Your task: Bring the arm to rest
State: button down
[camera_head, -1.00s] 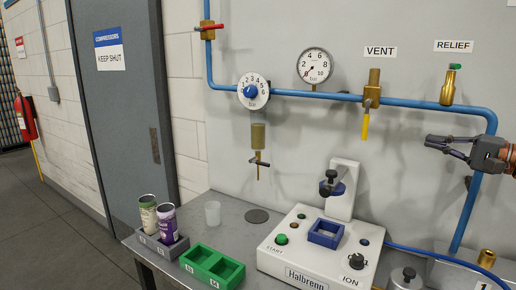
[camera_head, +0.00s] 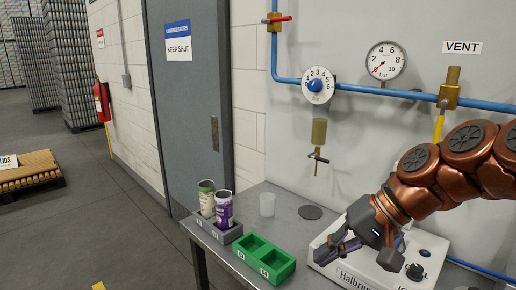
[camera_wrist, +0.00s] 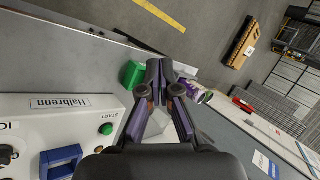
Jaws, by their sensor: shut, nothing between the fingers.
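My gripper (camera_head: 340,247) is in front of the white Halbrenn machine (camera_head: 345,272) in the head view, with my copper-coloured arm reaching in from the right. In the wrist view my gripper (camera_wrist: 163,68) shows its fingertips together with nothing between them. The arm and gripper cover much of the machine's top in the head view.
A green two-pocket tray (camera_head: 264,258) stands left of the machine. A grey holder (camera_head: 222,236) carries a green can (camera_head: 206,198) and a purple can (camera_head: 224,208). A clear cup (camera_head: 267,204) stands behind. Blue pipe (camera_head: 400,94) and a yellow-handled valve (camera_head: 439,124) are on the wall.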

jog(key=s+d+f+n+g+h, duration=0.1)
jog(key=s+d+f+h, duration=0.2)
jog(key=s+f, duration=0.5)
jog(key=s+d+f+n+g+h, duration=0.1)
jog(key=s+d+f+g+h, duration=0.1)
jog(key=s+f, duration=0.7)
jog(key=s+d+h, duration=0.1)
jog(key=s+h, duration=0.1)
jog(key=shift+s+g+h, duration=0.2)
jog(key=shift+g+h, duration=0.1)
jog(key=shift+h, duration=0.1)
